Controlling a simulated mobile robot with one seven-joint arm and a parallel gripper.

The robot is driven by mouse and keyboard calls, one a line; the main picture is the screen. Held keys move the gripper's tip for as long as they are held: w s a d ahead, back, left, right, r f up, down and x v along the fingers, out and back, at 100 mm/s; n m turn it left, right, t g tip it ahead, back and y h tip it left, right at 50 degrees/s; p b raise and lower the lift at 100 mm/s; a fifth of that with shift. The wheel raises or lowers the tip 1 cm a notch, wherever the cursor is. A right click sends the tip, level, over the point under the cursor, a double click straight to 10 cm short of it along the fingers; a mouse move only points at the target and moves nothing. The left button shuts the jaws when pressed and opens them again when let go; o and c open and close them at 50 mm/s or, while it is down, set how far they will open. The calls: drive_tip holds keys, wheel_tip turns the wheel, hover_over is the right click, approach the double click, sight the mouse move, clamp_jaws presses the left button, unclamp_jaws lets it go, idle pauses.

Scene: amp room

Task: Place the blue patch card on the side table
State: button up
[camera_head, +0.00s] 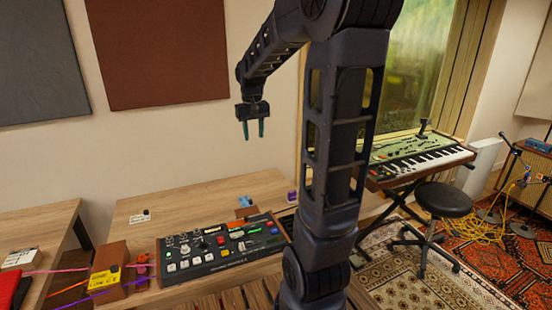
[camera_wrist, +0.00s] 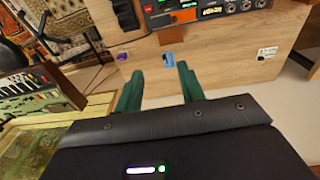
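A small blue card-like item, likely the blue patch card (camera_head: 245,201), stands on the wooden desk (camera_head: 180,203) behind the mixer. It also shows in the wrist view (camera_wrist: 168,60), just beyond the gap between my fingertips. An orange block (camera_head: 242,212) is right beside it. My gripper (camera_head: 253,130) hangs high above the desk, pointing down, with its two green fingers apart and nothing between them. A separate wooden table (camera_head: 38,222) stands at the left; I cannot tell which surface is the side table.
A mixer (camera_head: 222,246) fills the desk's front. A purple item (camera_head: 292,196) and a white card (camera_head: 140,217) lie on the desk. A wooden box (camera_head: 110,265) with cables is at left. A keyboard (camera_head: 420,160) and stool (camera_head: 447,200) stand right.

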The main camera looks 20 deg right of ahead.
drive_tip(key=s+t, duration=0.3)
drive_tip(key=s, duration=1.9)
drive_tip(key=shift+s+a+r+t, duration=0.15)
drive_tip(key=shift+s+a+t, duration=0.2)
drive_tip(key=shift+a+t, duration=0.1)
